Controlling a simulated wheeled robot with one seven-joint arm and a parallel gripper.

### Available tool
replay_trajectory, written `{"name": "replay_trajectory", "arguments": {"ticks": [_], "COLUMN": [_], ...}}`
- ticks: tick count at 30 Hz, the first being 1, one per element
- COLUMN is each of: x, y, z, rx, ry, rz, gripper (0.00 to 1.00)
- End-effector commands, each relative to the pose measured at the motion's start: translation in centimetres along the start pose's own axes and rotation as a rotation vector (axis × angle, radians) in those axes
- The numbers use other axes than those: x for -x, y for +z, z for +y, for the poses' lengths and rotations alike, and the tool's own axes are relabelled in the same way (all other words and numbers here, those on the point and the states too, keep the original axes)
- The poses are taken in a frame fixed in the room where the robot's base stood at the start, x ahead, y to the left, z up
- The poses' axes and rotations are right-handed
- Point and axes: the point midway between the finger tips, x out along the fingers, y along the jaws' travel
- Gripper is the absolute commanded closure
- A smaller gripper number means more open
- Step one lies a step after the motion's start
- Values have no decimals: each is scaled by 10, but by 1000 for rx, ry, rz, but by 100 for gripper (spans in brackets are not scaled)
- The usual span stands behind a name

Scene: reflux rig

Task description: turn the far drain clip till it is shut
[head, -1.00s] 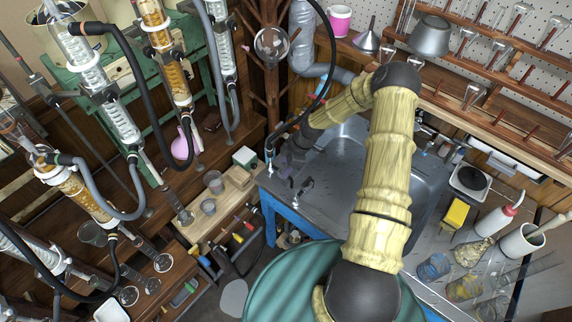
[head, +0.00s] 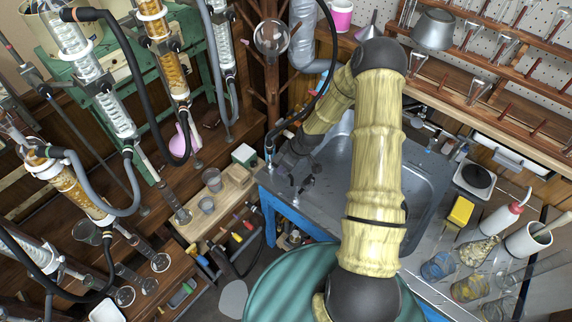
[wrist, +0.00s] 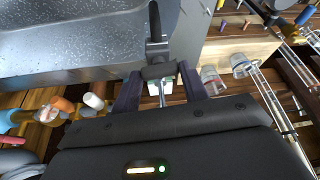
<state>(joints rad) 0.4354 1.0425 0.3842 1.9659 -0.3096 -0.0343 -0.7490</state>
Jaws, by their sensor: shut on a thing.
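My gripper (wrist: 160,88) is shut on the dark handle of a clip (wrist: 156,48) at the edge of the speckled grey sink top. One dark finger stands on each side of the handle, and a thin metal rod shows between them. I take this to be the far drain clip; how far it is turned cannot be told. In the head view my gripper (head: 287,168) is a dark shape at the left edge of the sink top, partly hidden by my forearm. Another small dark clip (head: 306,184) stands nearer on the same top.
The sink basin (head: 420,165) lies right of my gripper. A black hose (head: 318,98) runs down to the sink's left corner. Glass cups (head: 212,180) stand on a wooden shelf to the left, below the glass columns (head: 108,108).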

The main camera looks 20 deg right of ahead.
Motion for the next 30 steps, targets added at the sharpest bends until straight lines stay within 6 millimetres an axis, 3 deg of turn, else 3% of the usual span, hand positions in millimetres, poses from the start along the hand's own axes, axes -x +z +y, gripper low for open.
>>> {"name": "replay_trajectory", "arguments": {"ticks": [12, 26, 27, 30], "x": [0, 0, 0, 0], "y": [-1, -1, -1, -1], "z": [-1, -1, -1, -1], "rx": [-190, -209, -209, -208], "ry": [82, 88, 88, 87], "rz": [2, 2, 2, 2], "gripper": [79, 79, 51, 35]}}
